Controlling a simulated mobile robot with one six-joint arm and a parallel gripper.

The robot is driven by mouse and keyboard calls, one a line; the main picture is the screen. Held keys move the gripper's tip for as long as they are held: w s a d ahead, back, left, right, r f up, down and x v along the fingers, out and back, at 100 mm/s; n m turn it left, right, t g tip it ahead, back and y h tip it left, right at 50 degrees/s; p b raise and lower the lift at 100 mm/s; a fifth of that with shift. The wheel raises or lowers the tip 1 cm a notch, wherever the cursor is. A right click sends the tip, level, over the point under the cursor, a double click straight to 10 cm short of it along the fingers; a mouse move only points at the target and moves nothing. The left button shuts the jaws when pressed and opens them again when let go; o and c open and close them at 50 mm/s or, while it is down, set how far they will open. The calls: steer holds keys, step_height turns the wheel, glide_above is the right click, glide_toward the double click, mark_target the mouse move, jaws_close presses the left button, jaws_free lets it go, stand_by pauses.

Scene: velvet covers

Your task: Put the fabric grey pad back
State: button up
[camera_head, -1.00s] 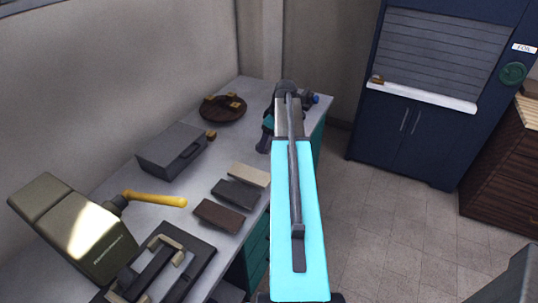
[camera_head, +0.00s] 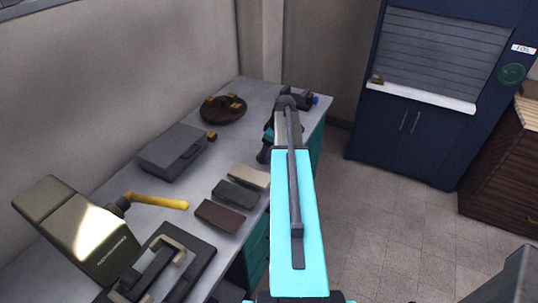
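Three flat pads lie in a row on the grey worktop (camera_head: 208,178): a beige one (camera_head: 248,177), a dark grey one (camera_head: 236,195) and a brown one (camera_head: 220,216). The dark grey one, in the middle, looks like the fabric grey pad; its texture is too small to make out. My arm reaches forward along the worktop's right edge. My gripper (camera_head: 266,150) hangs at the arm's far end, just beyond the beige pad. Its fingers are small and partly hidden by the arm, so their opening and any held thing cannot be made out.
A grey case (camera_head: 172,152) and a round brown tray (camera_head: 222,112) with small blocks stand farther back. A yellow-handled olive device (camera_head: 75,230) and a dark press-like frame (camera_head: 160,268) are in front. A blue cabinet (camera_head: 420,125) stands across clear floor at right.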

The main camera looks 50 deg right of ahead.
steer(key=shift+f+p, duration=0.3)
steer(key=shift+f, duration=0.9)
steer(key=shift+f, duration=0.15)
steer(key=o, duration=1)
steer(key=shift+r, duration=0.3)
steer(key=b+v, duration=0.3)
steer(key=v, duration=0.8)
steer(key=shift+r+b, duration=0.35)
steer(key=shift+b, duration=0.05)
steer(key=shift+s+d, duration=0.1)
steer(key=shift+s, duration=0.1)
